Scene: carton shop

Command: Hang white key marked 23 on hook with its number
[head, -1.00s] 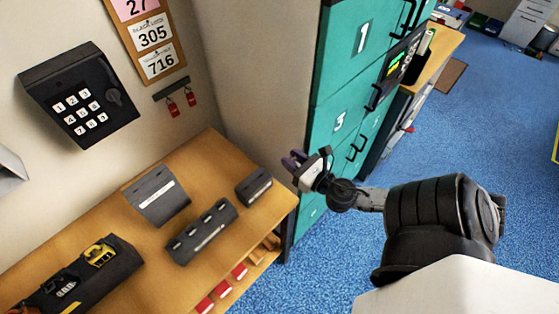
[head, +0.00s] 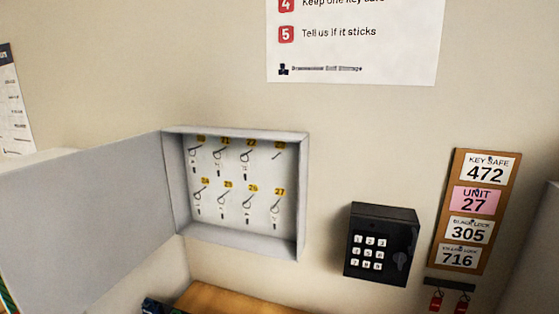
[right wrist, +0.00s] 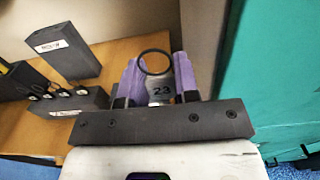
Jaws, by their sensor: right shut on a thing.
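The key cabinet (head: 300,200) is open on the wall in the head view, its door (head: 85,215) swung out to the left. Inside are two rows of hooks under small yellow number labels. Most hooks hold a key. The top-row right-end hook (head: 279,154) looks empty; its label is too small to read, but it comes after 22. In the right wrist view, my right gripper (right wrist: 160,78) is shut on the white key marked 23 (right wrist: 161,92), with its dark ring (right wrist: 155,62) standing up between the purple fingers. My left gripper is in neither view.
A black keypad box (head: 381,245) and a number board (head: 465,212) are on the wall right of the cabinet. Red tags (head: 436,301) hang below the board. Dark boxes (right wrist: 70,52) stand on the wooden desk. Teal lockers (right wrist: 280,80) are close on the wrist view's right.

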